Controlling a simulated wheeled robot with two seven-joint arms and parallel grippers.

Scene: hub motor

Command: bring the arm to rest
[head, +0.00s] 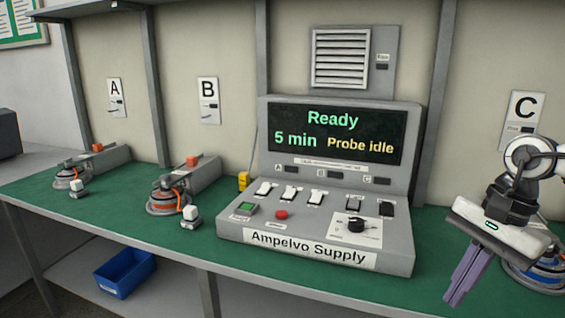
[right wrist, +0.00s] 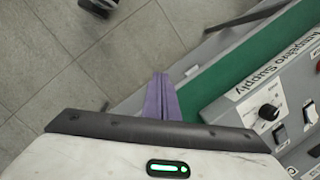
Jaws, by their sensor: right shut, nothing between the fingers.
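My right gripper (head: 456,298) hangs at the right of the head view, its purple fingers pointing down and together with nothing between them. It is in front of the green bench, right of the grey Ampelvo Supply console (head: 315,225), and apart from it. In the right wrist view the shut purple fingers (right wrist: 160,80) show over the bench's front edge, with the console at the right. My right arm partly hides a blue-ringed hub motor (head: 545,275) below plate C (head: 524,118). My left gripper is not in view.
The console screen (head: 340,135) reads Ready, 5 min, Probe idle. An orange-ringed motor (head: 165,205) and another motor (head: 68,180) stand left on the green bench top (head: 110,225). A blue bin (head: 125,272) sits on the lower shelf. Tiled floor (right wrist: 150,40) lies clear before the bench.

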